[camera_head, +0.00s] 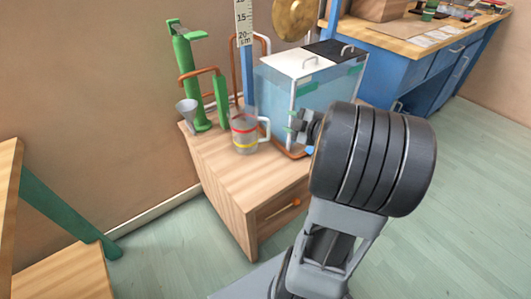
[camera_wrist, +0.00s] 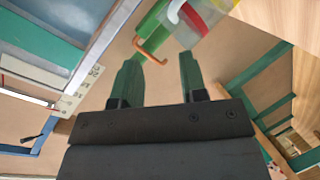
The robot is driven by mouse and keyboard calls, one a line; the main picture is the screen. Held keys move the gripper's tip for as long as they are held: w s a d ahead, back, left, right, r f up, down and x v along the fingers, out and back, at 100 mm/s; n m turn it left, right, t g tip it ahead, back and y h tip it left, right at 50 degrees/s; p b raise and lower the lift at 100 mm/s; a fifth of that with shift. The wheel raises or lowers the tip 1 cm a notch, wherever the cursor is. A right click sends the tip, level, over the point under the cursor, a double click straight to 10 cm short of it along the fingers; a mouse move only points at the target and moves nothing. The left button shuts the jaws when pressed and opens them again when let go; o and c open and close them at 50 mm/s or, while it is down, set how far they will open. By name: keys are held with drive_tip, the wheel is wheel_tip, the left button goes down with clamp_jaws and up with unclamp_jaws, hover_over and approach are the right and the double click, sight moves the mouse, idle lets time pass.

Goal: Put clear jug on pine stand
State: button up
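The clear jug (camera_head: 244,140) stands upright on a wooden cabinet (camera_head: 222,172). It has a red and a yellow band, and its white handle points right. In the wrist view the jug (camera_wrist: 206,14) shows partly at the top, beyond the fingers. My gripper (camera_head: 294,126) is right of the handle, apart from it in the picture, in front of the glass tank. In the wrist view my gripper (camera_wrist: 158,80) has its two green fingers spread with nothing between them. A light wooden piece (camera_head: 65,276) with green legs is at lower left; I cannot tell whether it is the pine stand.
A green pump (camera_head: 187,75) with a copper pipe and a grey funnel (camera_head: 187,111) stand behind and left of the jug. A water tank (camera_head: 325,85) stands close on the right, by a tall ruler (camera_head: 243,25). A blue bench (camera_head: 430,70) is behind. Floor is clear at front left.

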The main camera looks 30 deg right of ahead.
drive_tip(key=s+a+f+m+g+h, duration=0.1)
drive_tip(key=s+a+f+m+g, duration=0.1)
drive_tip(key=s+a+m+g, duration=0.4)
drive_tip(key=s+a+f+m+g+h, duration=0.1)
drive_tip(key=s+a+m+g, duration=0.4)
drive_tip(key=a, duration=1)
drive_tip(key=shift+s+f+m+g+h, duration=0.3)
drive_tip(key=shift+s+f+m+g, duration=0.15)
drive_tip(key=shift+f+m, duration=0.5)
drive_tip(key=shift+r, duration=0.3)
